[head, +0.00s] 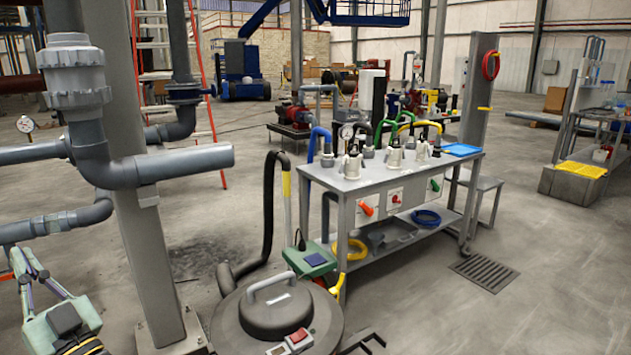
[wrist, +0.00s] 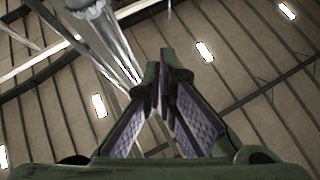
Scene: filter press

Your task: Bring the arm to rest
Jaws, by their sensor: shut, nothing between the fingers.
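My gripper (head: 24,260) is at the lower left edge of the head view, pale green with purplish fingers pointing up. It is near the grey pipes and appears apart from them, though the exact gap is hard to judge. In the wrist view my gripper (wrist: 164,75) has its two fingers, with purple ribbed pads, meeting at the tips. It is shut and holds nothing. The wrist view looks up at the roof.
Grey pipes (head: 165,165) and a steel post (head: 150,230) stand close to the gripper. A drum vacuum (head: 235,320) is at the front middle. A workbench (head: 340,183) with pumps and hoses stands beyond. Open floor lies at right. Overhead, the wrist view shows a grey pipe or post (wrist: 105,30).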

